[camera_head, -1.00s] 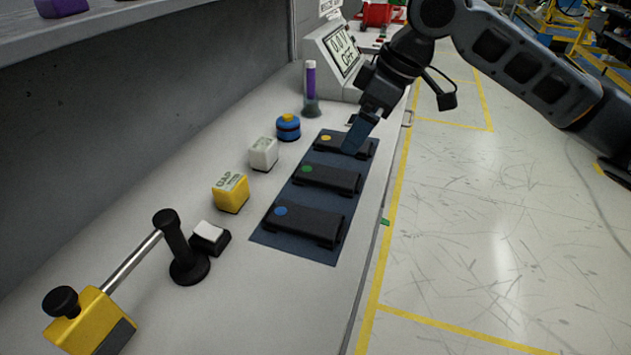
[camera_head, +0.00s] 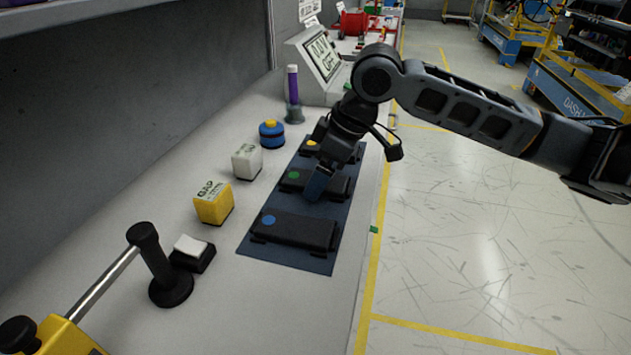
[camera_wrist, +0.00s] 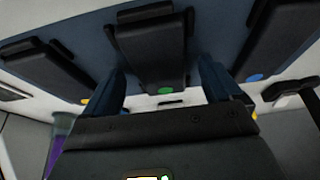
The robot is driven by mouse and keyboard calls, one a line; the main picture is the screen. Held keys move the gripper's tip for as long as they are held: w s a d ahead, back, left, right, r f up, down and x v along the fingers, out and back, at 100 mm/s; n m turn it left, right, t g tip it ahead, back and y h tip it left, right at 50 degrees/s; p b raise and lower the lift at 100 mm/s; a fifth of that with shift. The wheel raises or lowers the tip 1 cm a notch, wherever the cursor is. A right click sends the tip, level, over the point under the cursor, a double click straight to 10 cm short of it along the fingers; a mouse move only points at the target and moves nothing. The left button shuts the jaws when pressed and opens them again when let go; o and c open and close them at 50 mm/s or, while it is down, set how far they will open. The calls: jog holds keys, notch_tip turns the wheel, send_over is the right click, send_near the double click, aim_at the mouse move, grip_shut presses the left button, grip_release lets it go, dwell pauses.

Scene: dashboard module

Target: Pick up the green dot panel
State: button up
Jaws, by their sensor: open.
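The green dot panel (camera_head: 335,187) is a black block with a green dot at its left end, lying on the dark blue mat (camera_head: 283,259) between the other two panels. My gripper (camera_head: 317,186) is over its middle, fingers pointing down, and hides part of it. In the wrist view the green dot panel (camera_wrist: 155,52) lies between my two open blue fingers (camera_wrist: 163,82), its green dot near the lower end. Whether the fingers touch it I cannot tell.
The blue dot panel (camera_head: 295,231) lies nearer on the mat, and the yellow dot panel (camera_head: 311,144) lies farther, partly hidden by my arm. A yellow block (camera_head: 213,203), a white block (camera_head: 247,162) and a blue cylinder (camera_head: 272,134) stand left of the mat.

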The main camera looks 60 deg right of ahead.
jog(key=shift+f, duration=0.1)
jog(key=c, duration=1.2)
